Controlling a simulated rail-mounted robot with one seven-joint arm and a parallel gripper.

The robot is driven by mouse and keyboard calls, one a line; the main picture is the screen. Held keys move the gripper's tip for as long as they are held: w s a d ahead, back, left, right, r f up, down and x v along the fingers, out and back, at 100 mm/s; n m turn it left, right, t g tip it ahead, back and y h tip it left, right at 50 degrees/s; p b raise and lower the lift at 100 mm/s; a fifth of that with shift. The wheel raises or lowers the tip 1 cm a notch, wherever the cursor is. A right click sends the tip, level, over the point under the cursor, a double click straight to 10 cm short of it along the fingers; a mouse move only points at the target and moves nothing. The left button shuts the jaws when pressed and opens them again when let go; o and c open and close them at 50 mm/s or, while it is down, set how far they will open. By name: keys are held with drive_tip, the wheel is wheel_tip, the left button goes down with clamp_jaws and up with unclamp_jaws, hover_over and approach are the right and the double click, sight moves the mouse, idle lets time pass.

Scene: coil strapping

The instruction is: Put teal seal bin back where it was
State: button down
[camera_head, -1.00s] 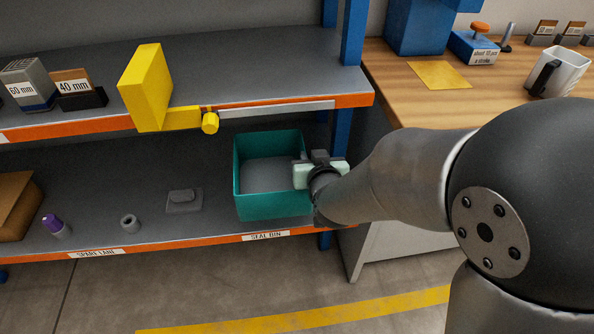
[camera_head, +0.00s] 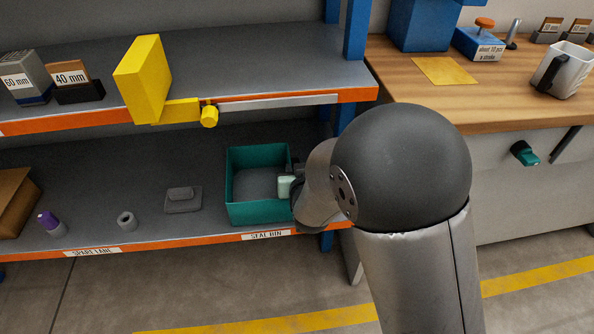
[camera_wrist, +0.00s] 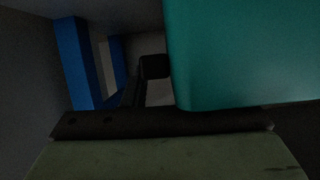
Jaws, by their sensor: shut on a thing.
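The teal seal bin (camera_head: 262,212) is an open-topped box on the lower shelf, upright above the "SEAL BIN" label (camera_head: 266,236). Its inside looks grey and empty in the head view. My gripper (camera_head: 288,186) is at the bin's right wall and is shut on it. The far finger is partly hidden by my arm and the bin. In the wrist view the teal wall (camera_wrist: 240,55) fills the upper right, close against the dark gripper part. I cannot tell whether the bin's base touches the shelf.
The lower shelf (camera_head: 100,185) also holds a grey block (camera_head: 183,200), a grey ring (camera_head: 126,221) and a purple-capped bottle (camera_head: 50,222) left of the bin. A yellow stop (camera_head: 145,80) hangs at the upper shelf edge. A blue post (camera_head: 355,30) stands right of the bin.

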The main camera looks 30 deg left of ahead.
drive_tip(key=shift+r, duration=0.1)
drive_tip(key=shift+f, duration=0.2)
drive_tip(key=c, duration=1.2)
unclamp_jaws()
drive_tip(key=shift+o, duration=0.2)
drive_tip(key=shift+r, duration=0.15)
